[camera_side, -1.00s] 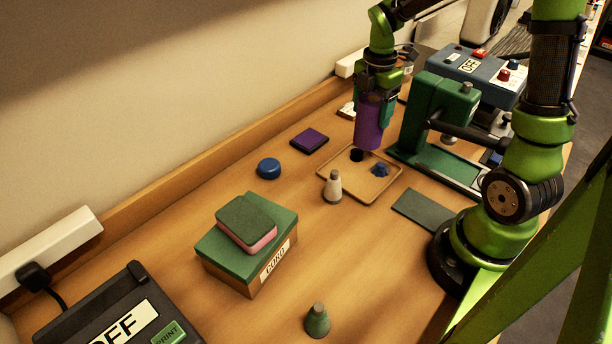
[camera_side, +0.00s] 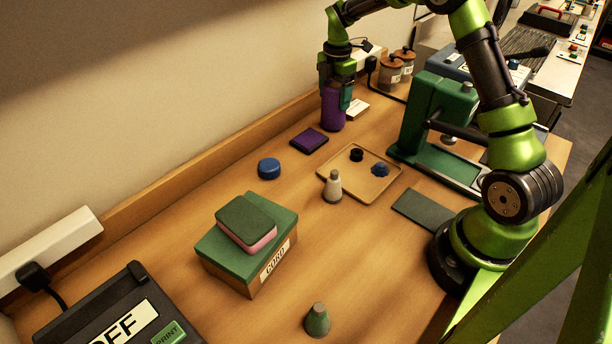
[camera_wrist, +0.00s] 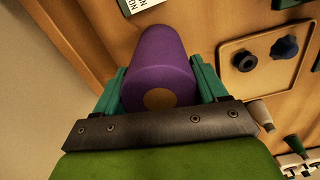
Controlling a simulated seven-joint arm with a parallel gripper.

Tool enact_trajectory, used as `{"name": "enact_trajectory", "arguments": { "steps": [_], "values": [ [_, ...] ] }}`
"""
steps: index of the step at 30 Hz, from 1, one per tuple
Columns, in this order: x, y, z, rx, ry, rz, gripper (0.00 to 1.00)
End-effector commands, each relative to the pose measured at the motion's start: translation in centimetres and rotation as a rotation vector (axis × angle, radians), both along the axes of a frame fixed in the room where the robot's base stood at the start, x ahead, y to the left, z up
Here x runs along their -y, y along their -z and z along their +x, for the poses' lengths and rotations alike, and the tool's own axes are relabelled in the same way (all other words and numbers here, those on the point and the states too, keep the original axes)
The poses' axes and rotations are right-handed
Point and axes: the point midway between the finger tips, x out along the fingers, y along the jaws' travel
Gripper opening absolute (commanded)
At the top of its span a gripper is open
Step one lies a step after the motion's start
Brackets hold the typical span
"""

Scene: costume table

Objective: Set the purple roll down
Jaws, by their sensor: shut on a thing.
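The purple roll (camera_side: 332,109) is upright at the back of the table, between the fingers of my gripper (camera_side: 336,92). Its lower end is close to the wooden tabletop; I cannot tell whether it touches. In the wrist view the purple roll (camera_wrist: 160,62) fills the space between the two teal fingers of my gripper (camera_wrist: 160,88), and its tan round end faces the camera. My gripper is shut on it.
A tray (camera_side: 384,193) with a black ring (camera_side: 356,154) and a blue knob (camera_side: 380,170) lies to the right. A purple pad (camera_side: 309,140) lies to the left, a white card (camera_side: 357,109) behind. A green press (camera_side: 432,130) stands further right. Bare table lies in front of the roll.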

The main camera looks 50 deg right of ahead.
Motion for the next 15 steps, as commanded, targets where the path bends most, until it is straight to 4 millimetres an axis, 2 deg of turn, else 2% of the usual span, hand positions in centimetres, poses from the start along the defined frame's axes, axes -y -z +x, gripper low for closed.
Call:
{"name": "enact_trajectory", "arguments": {
  "steps": [3,14,15],
  "values": [
    [0.0,0.73,0.0,0.001,0.0,-0.001,0.39],
    [0.0,1.11,-0.03,0.0,0.001,0.0,0.39],
    [-0.01,1.08,-0.03,0.001,0.001,0.0,0.78]
  ]
}}
